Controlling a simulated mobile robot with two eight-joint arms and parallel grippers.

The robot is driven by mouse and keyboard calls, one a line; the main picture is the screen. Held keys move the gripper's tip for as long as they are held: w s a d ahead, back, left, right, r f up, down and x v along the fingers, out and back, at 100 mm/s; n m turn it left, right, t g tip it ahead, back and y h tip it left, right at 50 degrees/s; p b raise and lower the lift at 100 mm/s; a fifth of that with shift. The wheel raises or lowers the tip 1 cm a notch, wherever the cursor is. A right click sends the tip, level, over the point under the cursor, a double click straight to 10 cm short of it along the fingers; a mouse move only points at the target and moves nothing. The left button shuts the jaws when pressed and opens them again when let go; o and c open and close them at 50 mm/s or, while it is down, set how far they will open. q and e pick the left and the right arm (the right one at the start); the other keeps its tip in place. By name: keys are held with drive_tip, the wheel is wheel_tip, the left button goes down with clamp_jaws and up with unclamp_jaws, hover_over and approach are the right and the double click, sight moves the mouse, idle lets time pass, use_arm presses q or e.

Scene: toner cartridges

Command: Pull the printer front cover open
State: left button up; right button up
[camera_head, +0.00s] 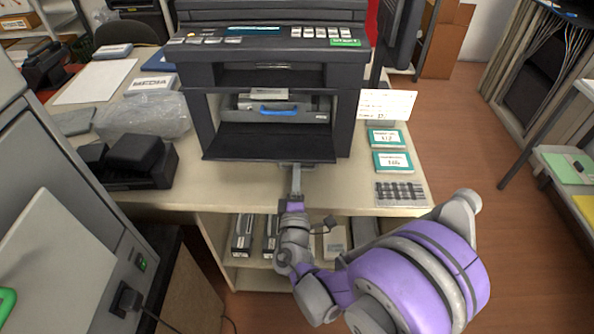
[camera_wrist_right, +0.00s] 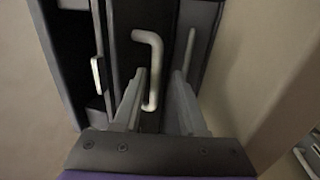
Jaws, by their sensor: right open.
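The black printer (camera_head: 345,90) stands on the table. Its front cover (camera_head: 270,142) is folded down and out toward me, and the inside shows behind it. My right gripper (camera_head: 296,172) is at the cover's front edge. In the right wrist view a pale bar handle (camera_wrist_right: 152,60) stands on a dark panel. The open fingers of my right gripper (camera_wrist_right: 157,95) are on either side of the handle, with gaps visible. Contact is hard to tell. My left gripper is not in view.
A drawer with a blue handle (camera_head: 279,109) sits inside the printer. Small labelled boxes (camera_head: 392,162) lie at right on the table (camera_head: 340,185). A black tray (camera_head: 150,180) and a clear bag (camera_head: 150,115) are at left. Cartridge boxes (camera_head: 243,236) stand on the shelf below.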

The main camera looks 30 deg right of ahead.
drive_tip(key=v, duration=1)
drive_tip(key=shift+s+b, duration=0.35)
drive_tip(key=shift+b, duration=0.05)
drive_tip(key=shift+a+f, duration=0.1)
drive_tip(key=shift+a, duration=0.05)
